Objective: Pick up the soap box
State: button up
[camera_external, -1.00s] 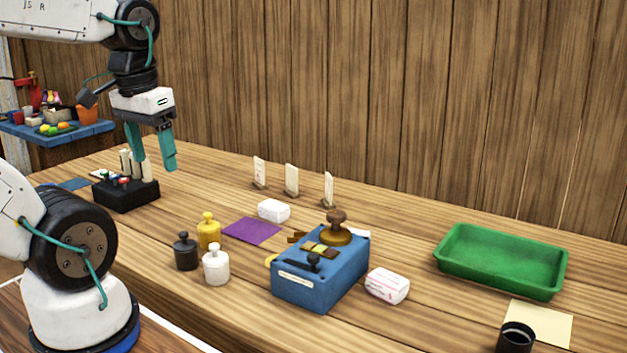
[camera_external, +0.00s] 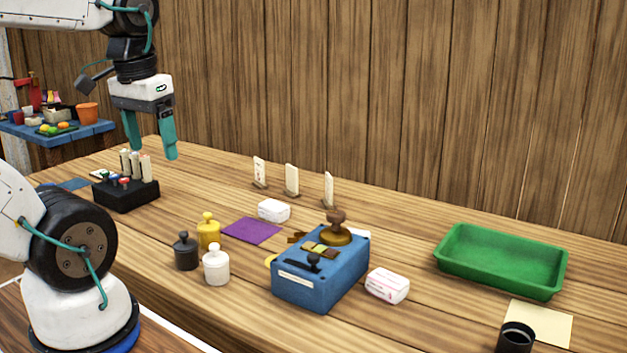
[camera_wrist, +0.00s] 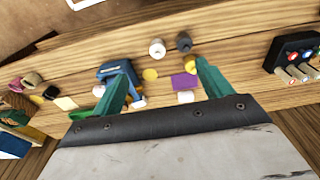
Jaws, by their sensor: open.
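Two white boxes could be the soap box; I cannot tell which from the print. One white box (camera_external: 274,210) lies behind the purple cloth (camera_external: 251,230). The other, with pink print (camera_external: 387,286), lies right of the blue scale (camera_external: 320,275). My gripper (camera_external: 150,148) is open and empty, high above the left part of the table near the black rack (camera_external: 126,194), well left of both boxes.
Black (camera_external: 186,252), yellow (camera_external: 209,232) and white (camera_external: 216,265) weights stand left of the scale. Three upright cards (camera_external: 291,180) stand behind the boxes. A green tray (camera_external: 502,260), a paper sheet (camera_external: 540,322) and a black cup (camera_external: 515,338) are at the right.

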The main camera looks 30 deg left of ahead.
jog(key=w+d+r+m, duration=0.1)
jog(key=w+d+r, duration=0.6)
jog(key=w+d, duration=0.45)
jog(key=m+g, duration=0.1)
send_over(386, 279)
notch_tip(386, 279, down, 4)
notch_tip(386, 279, down, 32)
jog(key=shift+r, duration=0.2)
jog(key=c, duration=0.8)
